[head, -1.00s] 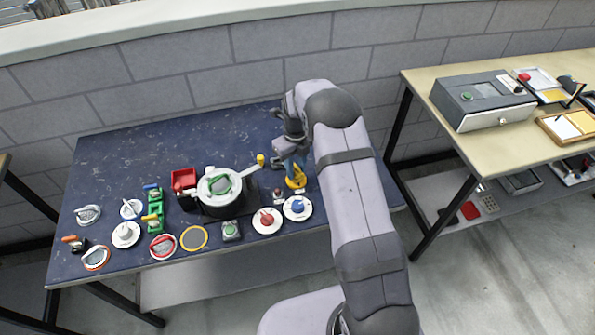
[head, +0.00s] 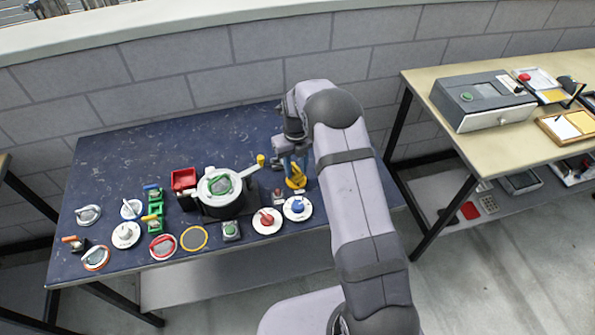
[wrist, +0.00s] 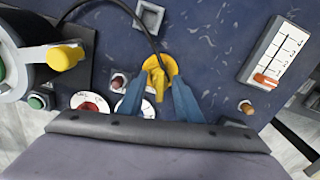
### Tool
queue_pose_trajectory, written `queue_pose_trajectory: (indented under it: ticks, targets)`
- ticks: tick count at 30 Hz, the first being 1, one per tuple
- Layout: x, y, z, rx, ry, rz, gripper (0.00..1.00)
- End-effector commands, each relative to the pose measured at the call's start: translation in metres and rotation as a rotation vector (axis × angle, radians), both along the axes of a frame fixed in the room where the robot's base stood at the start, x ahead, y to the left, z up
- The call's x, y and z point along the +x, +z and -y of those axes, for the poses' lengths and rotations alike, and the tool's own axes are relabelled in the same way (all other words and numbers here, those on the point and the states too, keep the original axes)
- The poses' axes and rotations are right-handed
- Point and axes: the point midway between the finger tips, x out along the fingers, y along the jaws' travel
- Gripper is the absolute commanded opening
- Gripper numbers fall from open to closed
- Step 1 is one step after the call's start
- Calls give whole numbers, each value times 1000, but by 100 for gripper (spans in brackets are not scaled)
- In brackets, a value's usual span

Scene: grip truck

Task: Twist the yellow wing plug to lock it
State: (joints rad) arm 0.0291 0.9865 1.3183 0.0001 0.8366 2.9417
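The yellow wing plug (wrist: 157,76) has a round yellow base and a raised wing. It sits on the dark blue table, near its right part in the head view (head: 296,181). My gripper (wrist: 159,82) has two blue fingers, spread apart and pointing at the plug. In the wrist view one fingertip lies on each side of the wing, with gaps between. I cannot tell how far above the base the tips are. In the head view my gripper (head: 294,168) is over the plug, and my arm hides part of the area.
A pot with a yellow-tipped handle (wrist: 66,57) stands left of the plug. Red (head: 267,220) and blue (head: 297,207) knobs on white discs sit in front. A slider panel (wrist: 273,52) and a small orange-brown peg (wrist: 246,107) are to the right in the wrist view. A black cable (wrist: 130,15) runs close by.

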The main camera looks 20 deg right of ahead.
Motion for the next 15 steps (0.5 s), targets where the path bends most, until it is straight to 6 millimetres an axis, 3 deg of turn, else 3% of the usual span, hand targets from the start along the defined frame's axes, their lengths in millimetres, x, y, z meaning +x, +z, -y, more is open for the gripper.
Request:
queue_pose_trajectory:
  ticks: [15]
  targets:
    - [0, 36, 0, 0, 1, 0, 31]
